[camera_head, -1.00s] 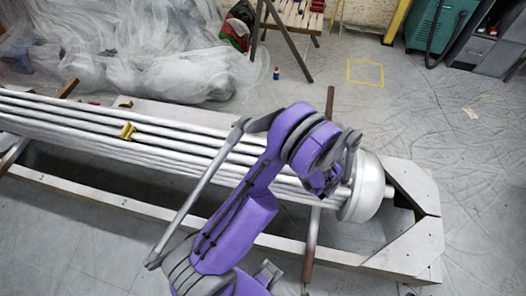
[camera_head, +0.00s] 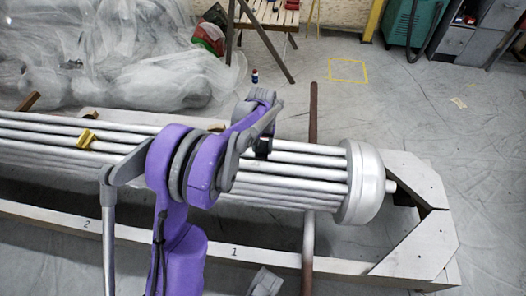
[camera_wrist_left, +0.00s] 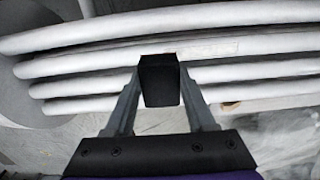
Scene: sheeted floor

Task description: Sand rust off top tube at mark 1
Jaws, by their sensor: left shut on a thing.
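A bundle of silver tubes lies in a pale frame (camera_head: 270,258); its top tube (camera_head: 318,149) runs along the far side. The number 1 (camera_head: 234,253) is painted on the front beam, with a 2 further left. My left gripper (camera_head: 262,138) is over the far tubes, roughly above mark 1. In the wrist view my left gripper (camera_wrist_left: 160,95) is shut on a black block (camera_wrist_left: 160,82), which also shows in the head view (camera_head: 263,149). The block overlaps the tubes; I cannot tell whether it touches them. No clear rust patch shows.
A round silver end cap (camera_head: 364,183) closes the bundle at the right. A brown bar (camera_head: 308,240) crosses under the bundle.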

